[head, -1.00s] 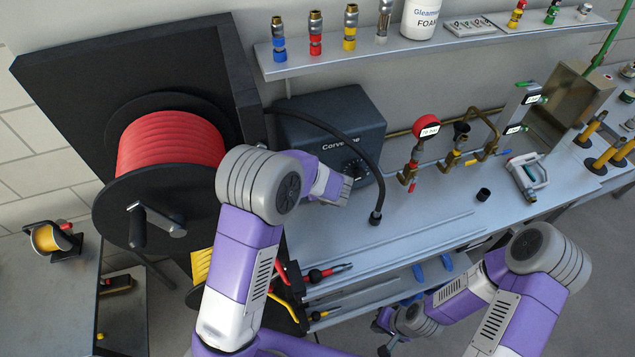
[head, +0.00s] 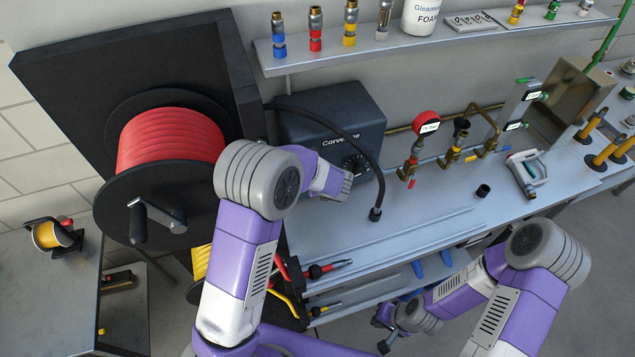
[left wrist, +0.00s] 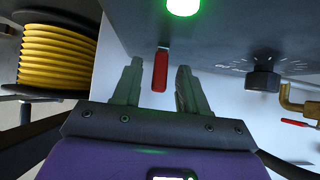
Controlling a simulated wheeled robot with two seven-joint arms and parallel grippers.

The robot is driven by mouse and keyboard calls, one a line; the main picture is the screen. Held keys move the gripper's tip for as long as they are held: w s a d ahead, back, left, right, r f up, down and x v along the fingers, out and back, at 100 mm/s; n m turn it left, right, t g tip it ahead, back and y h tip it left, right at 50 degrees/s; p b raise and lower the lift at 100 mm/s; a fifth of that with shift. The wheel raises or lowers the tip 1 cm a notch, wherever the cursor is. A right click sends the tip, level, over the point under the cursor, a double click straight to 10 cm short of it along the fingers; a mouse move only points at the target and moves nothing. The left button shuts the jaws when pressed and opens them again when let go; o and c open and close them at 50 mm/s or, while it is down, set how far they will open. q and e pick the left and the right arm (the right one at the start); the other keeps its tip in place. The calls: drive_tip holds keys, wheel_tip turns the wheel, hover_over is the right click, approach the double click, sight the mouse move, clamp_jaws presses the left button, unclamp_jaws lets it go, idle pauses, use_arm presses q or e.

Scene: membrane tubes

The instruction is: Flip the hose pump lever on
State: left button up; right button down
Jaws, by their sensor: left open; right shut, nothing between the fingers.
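The hose pump is a dark grey box (head: 325,112) on the bench, with a dial on its front. In the left wrist view its red lever (left wrist: 160,70) hangs down from the panel edge, beside a glowing green light (left wrist: 184,4) and a black knob (left wrist: 263,75). My left gripper (left wrist: 157,78) is open, with the lever between its two fingers and no clear contact on either side. In the head view my left wrist is in front of the pump, and its fingers and the lever are hidden. My right gripper (head: 383,336) is shut and empty, low near the lower shelf.
A red hose reel (head: 170,138) stands left of the pump, and a yellow hose reel (left wrist: 56,57) is close left of my left gripper. A black hose (head: 368,150) arcs over the pump's right side. Brass pipes with a red gauge (head: 427,124) stand farther right.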

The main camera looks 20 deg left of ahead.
use_arm(q)
drive_tip(key=v, duration=0.7)
drive_tip(key=shift+f, duration=0.1)
